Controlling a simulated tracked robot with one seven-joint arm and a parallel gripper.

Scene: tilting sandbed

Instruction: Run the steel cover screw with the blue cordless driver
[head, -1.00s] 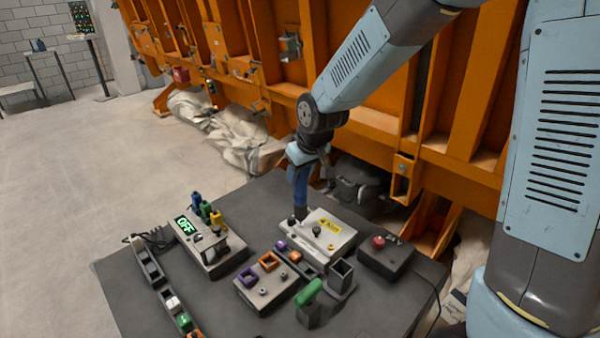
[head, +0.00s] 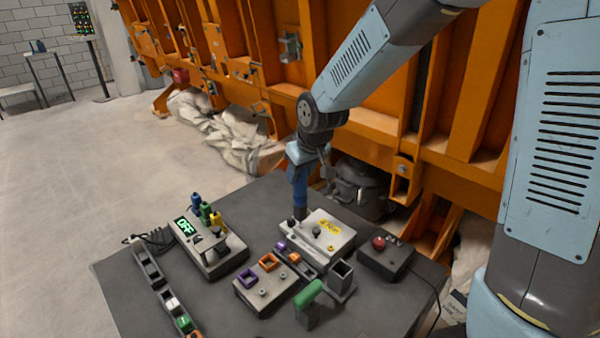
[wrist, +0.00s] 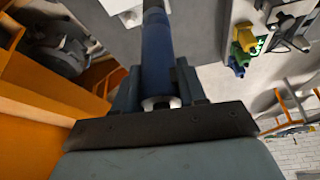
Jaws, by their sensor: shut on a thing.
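My gripper (head: 304,160) is shut on the blue cordless driver (head: 300,190), which it holds nearly upright. In the wrist view the driver (wrist: 157,55) is a blue cylinder between the two fingers. Its lower end stands over the left back part of a light grey box (head: 325,242) with a yellow label. In the head view the driver's tip is at a dark round spot there, and I cannot tell if it touches. The steel cover screw is not clearly visible under the tip. A dark knob and a brass-coloured piece are also on the box top.
Left is a box with a green OFF display (head: 183,226) and several coloured plugs. In front are a grey block with purple and orange sockets (head: 247,279), a green-handled piece (head: 309,292) and an open holder (head: 341,275). A red-button box (head: 379,243) stands right. An orange frame (head: 450,150) rises behind.

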